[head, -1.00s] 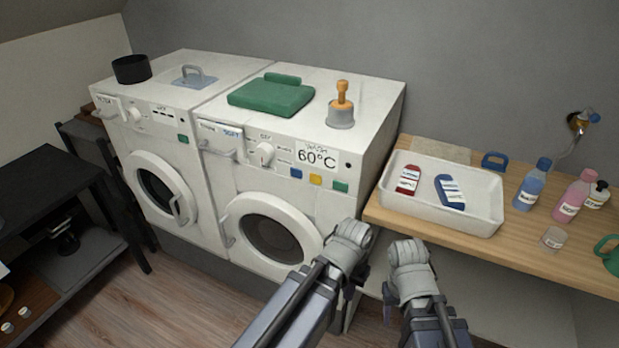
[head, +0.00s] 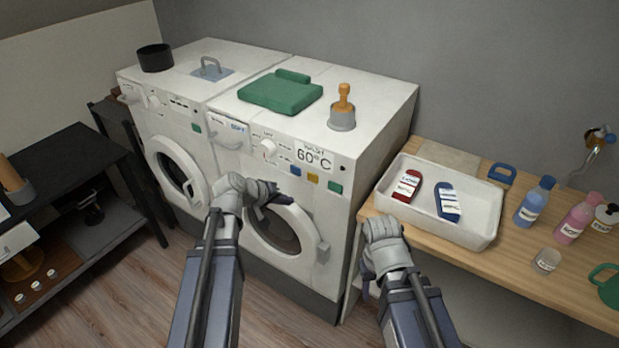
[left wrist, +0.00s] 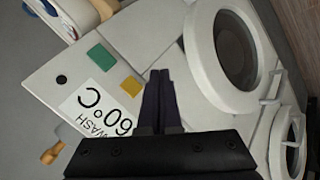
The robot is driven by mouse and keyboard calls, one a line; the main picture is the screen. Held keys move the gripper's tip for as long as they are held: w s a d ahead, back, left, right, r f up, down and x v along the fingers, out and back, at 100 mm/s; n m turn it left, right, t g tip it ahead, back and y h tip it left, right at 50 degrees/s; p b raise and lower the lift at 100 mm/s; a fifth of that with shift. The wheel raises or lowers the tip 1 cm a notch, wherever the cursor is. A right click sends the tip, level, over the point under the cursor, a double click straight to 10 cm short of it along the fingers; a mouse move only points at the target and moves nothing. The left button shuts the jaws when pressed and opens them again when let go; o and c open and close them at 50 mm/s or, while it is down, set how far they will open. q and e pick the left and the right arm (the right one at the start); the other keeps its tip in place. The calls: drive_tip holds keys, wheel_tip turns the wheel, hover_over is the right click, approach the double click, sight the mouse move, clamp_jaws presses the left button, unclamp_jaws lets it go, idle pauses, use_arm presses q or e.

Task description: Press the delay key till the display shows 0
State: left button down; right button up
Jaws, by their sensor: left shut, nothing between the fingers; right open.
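The right washing machine (head: 372,150) has a panel with a display (head: 316,155) reading "WASH 60°C". Below the display is a row of blue (head: 295,170), yellow (head: 313,178) and green (head: 335,187) keys; no label naming the delay key is legible. My left gripper (head: 283,199) is shut and empty, in front of this machine, just below the blue key. In the left wrist view its fingers (left wrist: 158,98) point towards the panel beside the yellow key (left wrist: 131,86); the blue key is hidden there. Contact cannot be told. My right gripper (head: 368,285) is open, low beside the wooden counter.
The round door (head: 318,278) lies just under my left gripper. The left machine (head: 160,122) stands alongside. A wooden counter (head: 540,280) at right carries a white tray (head: 440,233), bottles and a small cup. A dark shelf (head: 70,160) stands at left.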

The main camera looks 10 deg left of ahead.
use_arm(q)
approach(312, 182)
drive_tip(key=shift+w+d+f, duration=0.3)
drive_tip(key=shift+w+f, duration=0.05)
drive_tip(key=shift+f, duration=0.4)
drive_tip(key=shift+w+d+f, duration=0.3)
drive_tip(key=shift+w+f, duration=0.05)
drive_tip(key=shift+f, duration=0.45)
drive_tip(key=shift+w+d+f, duration=0.3)
drive_tip(key=shift+w+f, duration=0.1)
drive_tip(key=shift+f, duration=0.35)
drive_tip(key=shift+w, duration=0.1)
idle(0.6)
drive_tip(key=shift+w+d, duration=0.2)
drive_tip(key=shift+w, duration=0.1)
drive_tip(key=shift+w+d, duration=0.1)
drive_tip(key=shift+w, duration=0.25)
idle(0.7)
drive_tip(key=shift+s+a, duration=0.3)
drive_tip(key=shift+s, duration=0.45)
